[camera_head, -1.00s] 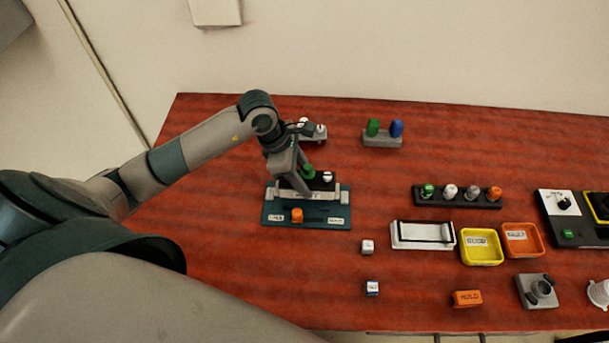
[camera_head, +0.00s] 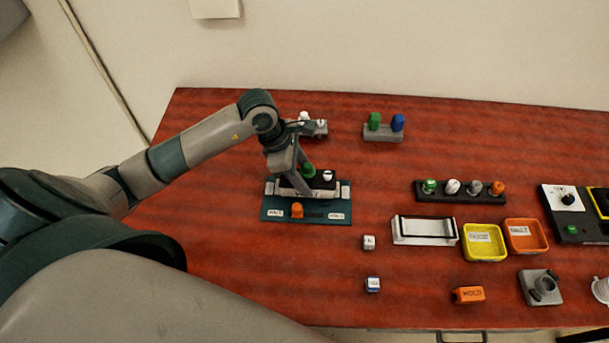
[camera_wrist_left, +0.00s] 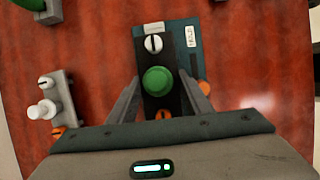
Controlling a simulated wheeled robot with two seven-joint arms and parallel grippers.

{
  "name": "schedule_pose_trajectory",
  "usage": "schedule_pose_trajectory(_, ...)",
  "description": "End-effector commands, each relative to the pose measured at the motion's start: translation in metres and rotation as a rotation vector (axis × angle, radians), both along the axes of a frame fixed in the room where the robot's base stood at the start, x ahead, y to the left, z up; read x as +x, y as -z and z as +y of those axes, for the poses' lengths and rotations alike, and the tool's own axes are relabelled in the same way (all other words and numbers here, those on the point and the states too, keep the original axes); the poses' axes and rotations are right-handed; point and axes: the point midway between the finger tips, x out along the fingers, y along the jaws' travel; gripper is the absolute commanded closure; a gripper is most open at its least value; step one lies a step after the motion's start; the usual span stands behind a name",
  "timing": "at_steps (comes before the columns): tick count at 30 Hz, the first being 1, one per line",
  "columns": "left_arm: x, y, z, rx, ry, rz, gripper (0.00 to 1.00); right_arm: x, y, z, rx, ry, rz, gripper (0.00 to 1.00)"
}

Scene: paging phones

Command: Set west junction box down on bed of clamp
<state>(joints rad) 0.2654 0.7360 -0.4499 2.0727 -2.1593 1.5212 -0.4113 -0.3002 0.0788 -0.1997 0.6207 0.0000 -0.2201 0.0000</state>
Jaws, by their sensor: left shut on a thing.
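The junction box (camera_wrist_left: 172,62) is a black block with a green button and a white slotted knob; an orange part shows at its near end in the left wrist view. It also shows in the head view (camera_head: 319,183). My left gripper (camera_wrist_left: 160,84) is shut on its sides, and in the head view the gripper (camera_head: 303,178) reaches down over it. The clamp (camera_head: 318,215) has a teal base, pale jaw blocks and an orange knob in front. The box is at the clamp's bed, between the pale blocks; contact with the bed is hidden. My right gripper is not in view.
Behind the clamp stand a grey holder with white knobs (camera_head: 321,128) and a grey block with green and blue pegs (camera_head: 382,138). To the right are a black knob rack (camera_head: 460,198), a white tray (camera_head: 397,238), yellow and orange bins, and two small white cubes.

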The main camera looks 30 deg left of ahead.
Motion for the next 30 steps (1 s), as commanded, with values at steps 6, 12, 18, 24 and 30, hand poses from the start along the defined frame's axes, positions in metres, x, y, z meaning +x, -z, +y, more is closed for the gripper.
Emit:
schedule_pose_trajectory(6, 0.0005, -0.0010, -0.0001, 0.000, 0.000, -0.001, 0.82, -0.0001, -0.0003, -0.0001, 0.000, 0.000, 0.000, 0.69)
schedule_pose_trajectory(12, 0.0004, -0.0007, 0.0000, 0.000, 0.000, -0.001, 0.82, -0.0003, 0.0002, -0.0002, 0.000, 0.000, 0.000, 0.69)
schedule_pose_trajectory(18, 0.0005, 0.0016, 0.0001, 0.000, 0.000, -0.001, 0.82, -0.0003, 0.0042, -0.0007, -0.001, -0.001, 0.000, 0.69)
schedule_pose_trajectory(24, 0.0008, 0.0031, 0.0005, 0.000, 0.000, -0.001, 0.82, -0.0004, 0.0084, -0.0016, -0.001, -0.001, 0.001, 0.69)
schedule_pose_trajectory(30, 0.0008, 0.0025, 0.0005, 0.000, 0.000, -0.001, 0.82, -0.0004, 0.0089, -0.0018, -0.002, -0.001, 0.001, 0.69)
